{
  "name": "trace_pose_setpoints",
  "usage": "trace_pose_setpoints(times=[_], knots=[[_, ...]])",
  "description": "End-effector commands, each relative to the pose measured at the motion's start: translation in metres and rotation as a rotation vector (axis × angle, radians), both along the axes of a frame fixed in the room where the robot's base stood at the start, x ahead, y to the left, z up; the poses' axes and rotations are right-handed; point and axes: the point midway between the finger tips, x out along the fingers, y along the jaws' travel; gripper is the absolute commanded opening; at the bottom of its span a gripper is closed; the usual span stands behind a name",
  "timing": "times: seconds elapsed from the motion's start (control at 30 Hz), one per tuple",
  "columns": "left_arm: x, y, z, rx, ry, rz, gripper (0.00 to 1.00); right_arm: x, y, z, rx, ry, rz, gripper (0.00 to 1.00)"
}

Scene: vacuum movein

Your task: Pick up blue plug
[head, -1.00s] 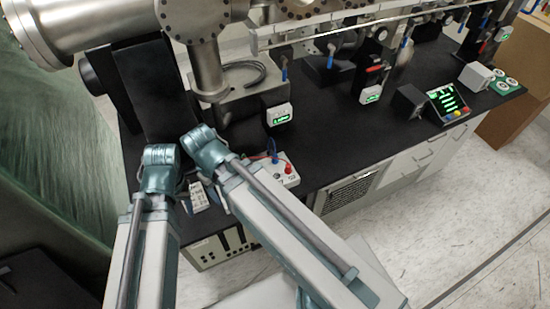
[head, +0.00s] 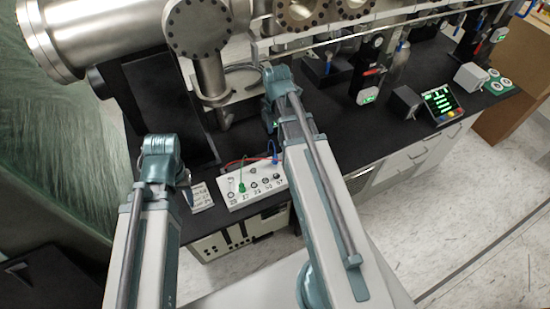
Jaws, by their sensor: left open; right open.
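The blue plug (head: 275,154) is a small upright piece at the right part of a white socket box (head: 237,200) on the black bench. A green plug (head: 242,187) stands at the box's left part, and a red cable (head: 256,159) runs along its back. My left gripper (head: 186,178) is open, just left of the box and mostly hidden by its wrist. My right gripper (head: 270,116) is open, behind and above the blue plug and apart from it. My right arm hides the box's right end, and the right fingertips are hard to see.
Steel vacuum chambers (head: 198,25) and pipes stand close behind my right gripper. A black stand (head: 155,108) rises behind my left gripper. A control panel (head: 441,104) sits at the right of the bench. The black bench top (head: 350,135) right of my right arm is clear.

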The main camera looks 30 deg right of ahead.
Motion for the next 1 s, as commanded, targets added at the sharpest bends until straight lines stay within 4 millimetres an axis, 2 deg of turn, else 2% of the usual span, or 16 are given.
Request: trace_pose_setpoints(times=[0.27,0.8,1.0], knots=[[0.0,0.0,-0.011,0.0,0.0,-0.002,0.5,0.0,0.0,-0.011,0.0,0.0,0.001,0.68],[0.0,0.0,-0.082,0.001,0.0,-0.005,0.5,0.001,0.001,-0.082,0.0,0.0,0.0,0.68],[0.0,0.0,-0.088,0.001,0.0,-0.005,0.5,0.001,0.001,-0.088,0.0,0.0,0.0,0.68]])
